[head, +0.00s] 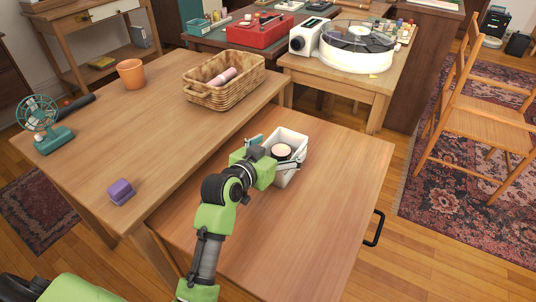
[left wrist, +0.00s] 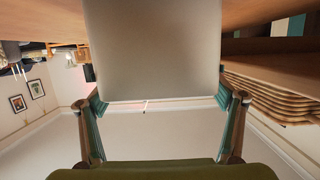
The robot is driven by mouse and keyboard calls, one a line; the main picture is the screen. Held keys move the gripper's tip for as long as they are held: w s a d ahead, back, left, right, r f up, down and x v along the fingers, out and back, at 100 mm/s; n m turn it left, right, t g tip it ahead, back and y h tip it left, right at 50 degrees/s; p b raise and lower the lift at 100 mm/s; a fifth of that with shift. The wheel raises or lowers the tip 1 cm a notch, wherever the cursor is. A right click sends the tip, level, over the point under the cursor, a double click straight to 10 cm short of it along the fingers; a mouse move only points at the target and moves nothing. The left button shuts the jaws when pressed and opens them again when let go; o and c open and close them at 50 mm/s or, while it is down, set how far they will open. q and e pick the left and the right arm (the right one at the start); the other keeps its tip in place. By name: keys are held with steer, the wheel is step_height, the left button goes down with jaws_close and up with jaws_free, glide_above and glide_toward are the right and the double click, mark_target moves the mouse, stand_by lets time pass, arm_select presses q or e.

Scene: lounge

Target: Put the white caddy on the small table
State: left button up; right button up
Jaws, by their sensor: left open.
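The white caddy (head: 290,174) stands upright on the front wooden table (head: 330,220), which has a black handle on its right side. A round pinkish thing shows inside the caddy. My left gripper (head: 263,146) is at the caddy's left side, with a teal finger showing near its far left corner. In the left wrist view, the caddy's pale wall (left wrist: 152,50) fills the upper middle, and the teal fingers of the open gripper (left wrist: 163,105) are spread on either side of it. Whether they touch it I cannot tell. My right gripper is not in view.
A bigger table at left holds a wicker basket (head: 224,90), an orange pot (head: 131,73), a teal fan (head: 45,123) and a purple block (head: 121,191). A turntable (head: 357,46) stands on another table behind. A folding chair (head: 480,115) is at right. The front table's right side is clear.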

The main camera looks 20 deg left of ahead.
arm_select(q)
steer(key=p+v, duration=0.1)
steer(key=v, duration=0.9)
steer(key=shift+s+r+p, duration=0.15)
steer(key=shift+s+p, duration=0.1)
steer(key=shift+p, duration=0.1)
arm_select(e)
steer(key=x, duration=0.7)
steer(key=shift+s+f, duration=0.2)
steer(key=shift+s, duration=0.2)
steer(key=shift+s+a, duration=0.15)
